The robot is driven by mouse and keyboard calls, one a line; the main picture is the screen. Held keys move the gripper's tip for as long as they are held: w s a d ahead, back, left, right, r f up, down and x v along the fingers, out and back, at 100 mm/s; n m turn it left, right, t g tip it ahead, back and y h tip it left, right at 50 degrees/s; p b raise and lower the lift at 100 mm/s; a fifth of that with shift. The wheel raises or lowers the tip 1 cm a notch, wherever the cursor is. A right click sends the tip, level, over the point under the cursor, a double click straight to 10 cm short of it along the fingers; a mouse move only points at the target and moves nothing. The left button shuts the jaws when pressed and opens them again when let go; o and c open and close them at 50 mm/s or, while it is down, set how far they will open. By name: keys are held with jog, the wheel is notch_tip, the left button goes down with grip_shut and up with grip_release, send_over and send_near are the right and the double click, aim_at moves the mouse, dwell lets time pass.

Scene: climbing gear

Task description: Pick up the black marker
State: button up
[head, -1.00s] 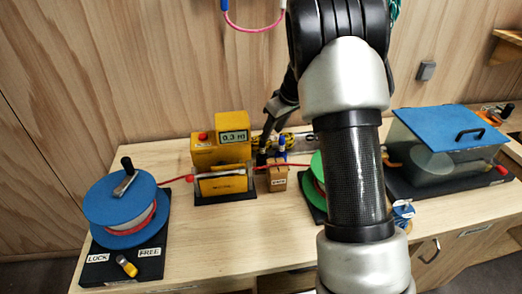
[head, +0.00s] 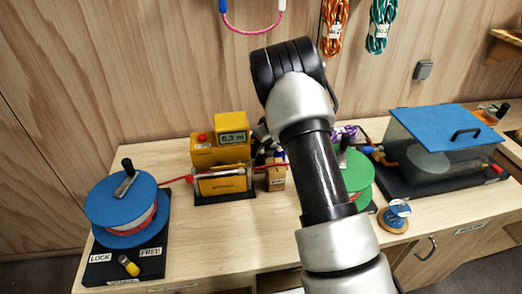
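A small wooden holder (head: 275,180) with a white label stands on the bench just right of the yellow measuring device. Dark and blue marker tops stick up from it. The black one (head: 261,157) seems to be at its left side, but it is small and partly merged with dark shapes around it. My gripper (head: 263,135) is just above and behind the holder, mostly hidden by my own arm. Only a small dark part of it shows, so its fingers and any contact with the marker cannot be made out.
The yellow device (head: 219,155) stands close left of the holder. A blue-topped reel (head: 120,212) is at the far left, a green reel (head: 357,170) to the right, partly behind my arm. A clear tank with a blue lid (head: 445,128) stands at right. Bare bench lies in front.

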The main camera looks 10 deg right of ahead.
jog(key=shift+c, duration=0.5)
grip_shut()
